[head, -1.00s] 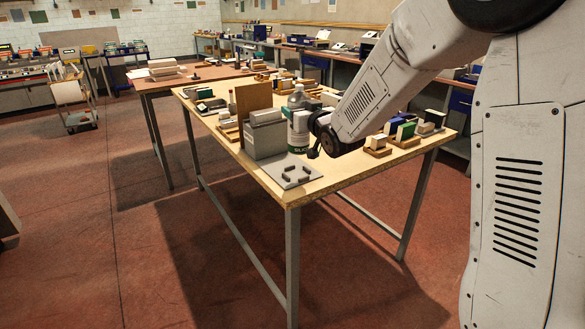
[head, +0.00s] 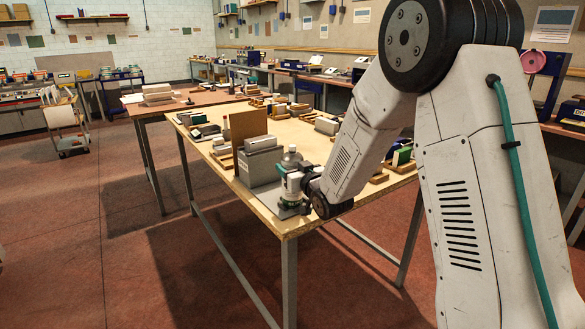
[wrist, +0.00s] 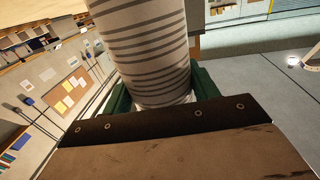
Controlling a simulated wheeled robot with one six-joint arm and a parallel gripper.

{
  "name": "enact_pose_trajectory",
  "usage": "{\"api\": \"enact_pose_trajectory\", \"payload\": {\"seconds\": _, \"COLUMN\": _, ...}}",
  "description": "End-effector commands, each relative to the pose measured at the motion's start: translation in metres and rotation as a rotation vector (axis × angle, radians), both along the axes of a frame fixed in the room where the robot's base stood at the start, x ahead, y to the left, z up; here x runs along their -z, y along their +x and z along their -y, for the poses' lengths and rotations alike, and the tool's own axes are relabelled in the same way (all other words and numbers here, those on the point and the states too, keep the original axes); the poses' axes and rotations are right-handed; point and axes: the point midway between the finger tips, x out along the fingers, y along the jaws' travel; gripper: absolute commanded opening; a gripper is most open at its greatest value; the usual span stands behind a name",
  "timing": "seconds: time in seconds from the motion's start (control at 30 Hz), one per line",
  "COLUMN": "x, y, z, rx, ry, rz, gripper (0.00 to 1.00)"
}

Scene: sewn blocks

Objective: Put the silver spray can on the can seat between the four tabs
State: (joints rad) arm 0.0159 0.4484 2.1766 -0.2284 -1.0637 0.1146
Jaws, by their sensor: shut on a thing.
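My gripper (head: 293,184) is shut on the can's body, reaching from the right. In the wrist view the can (wrist: 140,45) is a white cylinder with grey stripes between green jaw parts (wrist: 205,82). The can seat (head: 284,212), a grey plate, lies under and around the can's base. Its tabs are hidden by the can and gripper. I cannot tell whether the base touches the plate.
A grey block-like holder (head: 260,163) stands close behind and left of the can, with a brown upright board (head: 247,128) behind it. Several small blocks on wooden bases line the table's edges. The table's near corner (head: 287,229) is close to the seat.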

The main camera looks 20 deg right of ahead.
Motion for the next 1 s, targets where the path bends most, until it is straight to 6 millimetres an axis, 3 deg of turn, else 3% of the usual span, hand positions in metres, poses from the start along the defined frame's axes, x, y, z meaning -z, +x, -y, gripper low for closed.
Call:
{"api": "enact_pose_trajectory", "payload": {"seconds": 0.3, "x": 0.001, "y": 0.0, "z": 0.0, "rx": 0.0, "ry": 0.001, "rz": 0.004, "gripper": 0.02}}
{"api": "enact_pose_trajectory", "payload": {"seconds": 0.33, "x": 0.002, "y": 0.0, "z": 0.0, "rx": 0.0, "ry": 0.0, "rz": 0.002, "gripper": 0.62}}
{"api": "enact_pose_trajectory", "payload": {"seconds": 0.4, "x": 0.001, "y": 0.0, "z": 0.0, "rx": 0.0, "ry": 0.0, "rz": 0.002, "gripper": 0.81}}
{"api": "enact_pose_trajectory", "payload": {"seconds": 0.77, "x": -0.003, "y": 0.0, "z": 0.0, "rx": 0.0, "ry": 0.0, "rz": 0.002, "gripper": 0.81}}
{"api": "enact_pose_trajectory", "payload": {"seconds": 1.0, "x": -0.002, "y": -0.041, "z": 0.008, "rx": 0.002, "ry": 0.0, "rz": 0.001, "gripper": 0.81}}
